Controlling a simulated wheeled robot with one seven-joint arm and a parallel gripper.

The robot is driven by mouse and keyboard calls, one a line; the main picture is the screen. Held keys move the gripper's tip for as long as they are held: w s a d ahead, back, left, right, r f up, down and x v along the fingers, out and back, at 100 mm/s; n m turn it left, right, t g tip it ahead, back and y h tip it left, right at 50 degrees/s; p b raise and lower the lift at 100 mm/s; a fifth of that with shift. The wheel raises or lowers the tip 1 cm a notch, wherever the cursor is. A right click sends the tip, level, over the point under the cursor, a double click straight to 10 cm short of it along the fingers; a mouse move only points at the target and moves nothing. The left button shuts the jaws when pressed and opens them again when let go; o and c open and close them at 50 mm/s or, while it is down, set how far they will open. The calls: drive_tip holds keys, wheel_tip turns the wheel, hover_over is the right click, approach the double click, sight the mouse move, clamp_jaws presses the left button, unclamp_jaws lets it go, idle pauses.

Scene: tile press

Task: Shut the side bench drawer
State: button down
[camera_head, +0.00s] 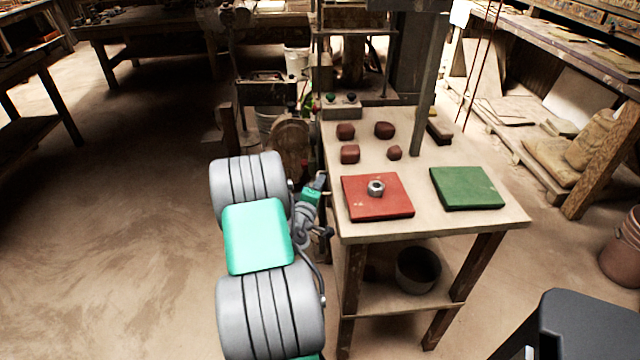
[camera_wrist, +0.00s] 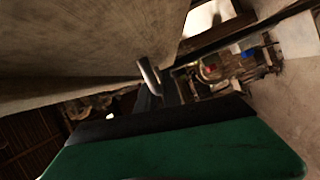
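The work bench (camera_head: 460,222) stands right of my arm in the head view. No drawer front can be made out on it there; my arm covers part of its left side. My gripper (camera_head: 322,183) is low beside the bench's left edge, small and partly hidden by my own arm links. In the wrist view a short bright metal bar (camera_wrist: 148,71), perhaps a handle, shows just beyond my dark fingers (camera_wrist: 160,92), close to a large pale panel (camera_wrist: 75,45). I cannot tell whether they touch or whether the fingers are apart.
A pot (camera_head: 418,268) sits on the lower shelf. A dark stool (camera_head: 580,315) stands front right. Floor at left is clear.

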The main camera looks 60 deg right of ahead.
drive_tip(key=c, duration=1.7)
unclamp_jaws()
drive_tip(key=shift+s+d, duration=0.1)
drive_tip(key=shift+s, duration=0.2)
drive_tip(key=shift+o, duration=1)
drive_tip(key=shift+w, duration=0.15)
drive_tip(key=shift+a, duration=0.35)
drive_tip(key=s+a+b, duration=0.1)
drive_tip(key=a, duration=0.6)
drive_tip(key=shift+r, duration=0.35)
